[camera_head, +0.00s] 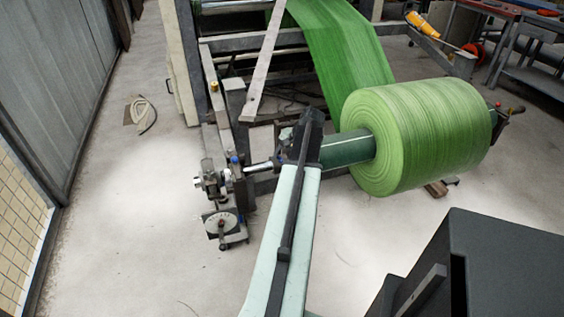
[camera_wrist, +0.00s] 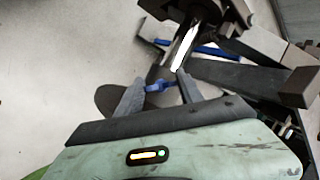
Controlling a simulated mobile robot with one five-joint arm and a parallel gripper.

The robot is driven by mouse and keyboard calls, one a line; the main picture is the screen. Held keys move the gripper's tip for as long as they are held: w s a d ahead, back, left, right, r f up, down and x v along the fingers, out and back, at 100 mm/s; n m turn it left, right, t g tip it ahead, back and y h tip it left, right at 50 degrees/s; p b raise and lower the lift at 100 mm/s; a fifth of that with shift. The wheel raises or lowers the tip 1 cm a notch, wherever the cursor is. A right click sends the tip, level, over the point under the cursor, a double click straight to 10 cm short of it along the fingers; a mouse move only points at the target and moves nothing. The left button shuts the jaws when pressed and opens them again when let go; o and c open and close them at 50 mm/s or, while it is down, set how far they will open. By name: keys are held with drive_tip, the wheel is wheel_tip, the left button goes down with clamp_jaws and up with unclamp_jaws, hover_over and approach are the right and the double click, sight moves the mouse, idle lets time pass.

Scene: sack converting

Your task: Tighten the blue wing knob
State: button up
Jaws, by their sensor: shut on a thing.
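In the wrist view, the blue wing knob (camera_wrist: 158,87) is a small bright blue piece between the two dark fingers of my gripper (camera_wrist: 160,85). The fingers are shut on it, one on each side. The stem or seat under the knob is not clear to see. A silver shaft (camera_wrist: 185,46) and dark metal parts lie just beyond the fingertips. In the head view, my pale green arm reaches forward to the winder frame, and its dark end hides the fingers and what they hold.
A large green roll (camera_head: 415,135) sits on a dark green core (camera_head: 345,150) to the right of my arm. A small blue part (camera_head: 234,160) stands on the bracket to the left. A dial unit (camera_head: 222,224) is below it. The floor (camera_head: 130,220) at left is mostly clear.

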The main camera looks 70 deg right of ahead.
drive_tip(key=m+t+b, duration=0.1)
drive_tip(key=m, duration=0.1)
drive_tip(key=m+t+b, duration=0.1)
drive_tip(key=m, duration=0.1)
drive_tip(key=shift+s+f+m+h, duration=0.1)
drive_tip(key=shift+m+h, duration=0.2)
drive_tip(key=shift+m, duration=0.4)
drive_tip(key=o, duration=1.4)
drive_tip(key=p+v, duration=0.6)
drive_tip(key=v, duration=0.2)
